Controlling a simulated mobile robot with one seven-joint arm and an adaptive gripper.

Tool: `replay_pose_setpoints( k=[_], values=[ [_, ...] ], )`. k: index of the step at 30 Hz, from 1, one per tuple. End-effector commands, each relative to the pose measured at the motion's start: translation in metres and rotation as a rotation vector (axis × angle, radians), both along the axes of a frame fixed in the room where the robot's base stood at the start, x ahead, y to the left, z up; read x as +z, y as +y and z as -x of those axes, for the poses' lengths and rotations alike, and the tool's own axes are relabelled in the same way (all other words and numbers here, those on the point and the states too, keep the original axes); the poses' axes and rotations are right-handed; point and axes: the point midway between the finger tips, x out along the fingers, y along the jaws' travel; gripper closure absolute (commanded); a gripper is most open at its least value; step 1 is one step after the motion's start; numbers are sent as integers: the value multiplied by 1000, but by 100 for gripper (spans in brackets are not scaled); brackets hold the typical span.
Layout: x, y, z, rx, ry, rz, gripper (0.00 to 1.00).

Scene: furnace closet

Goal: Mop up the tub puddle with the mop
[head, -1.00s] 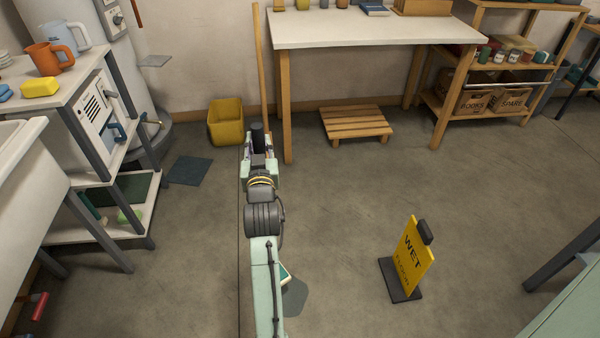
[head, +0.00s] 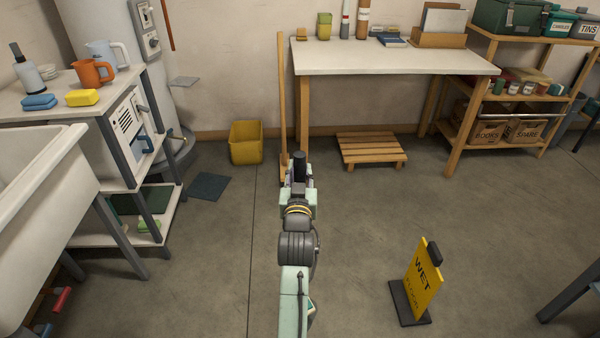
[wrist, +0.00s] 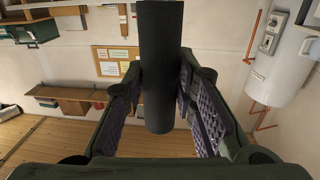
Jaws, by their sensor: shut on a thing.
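My gripper (head: 298,186) reaches forward at the middle of the head view. It is shut on an upright dark cylinder (head: 299,166), which looks like the end of a handle. In the wrist view the same cylinder (wrist: 160,70) stands between both finger pads. I cannot see a mop head on it; its lower part is hidden by my gripper and arm. The white tub (head: 40,215) stands at the left edge. No puddle can be made out on the visible floor.
A wooden pole (head: 282,100) leans by the workbench (head: 395,58), near a yellow bucket (head: 246,142). A slatted wooden step (head: 371,149) lies under the bench. A yellow wet-floor sign (head: 422,278) stands right. A shelf cart (head: 82,113) is beside the tub. The middle floor is open.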

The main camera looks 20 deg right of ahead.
Motion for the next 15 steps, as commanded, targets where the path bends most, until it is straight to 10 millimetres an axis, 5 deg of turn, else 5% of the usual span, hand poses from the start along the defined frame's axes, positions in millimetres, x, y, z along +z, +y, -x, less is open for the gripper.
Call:
replay_pose_setpoints(
  k=[15],
  values=[
    [-26, 0, 1, 1, -2, 1, 100]
  ],
)
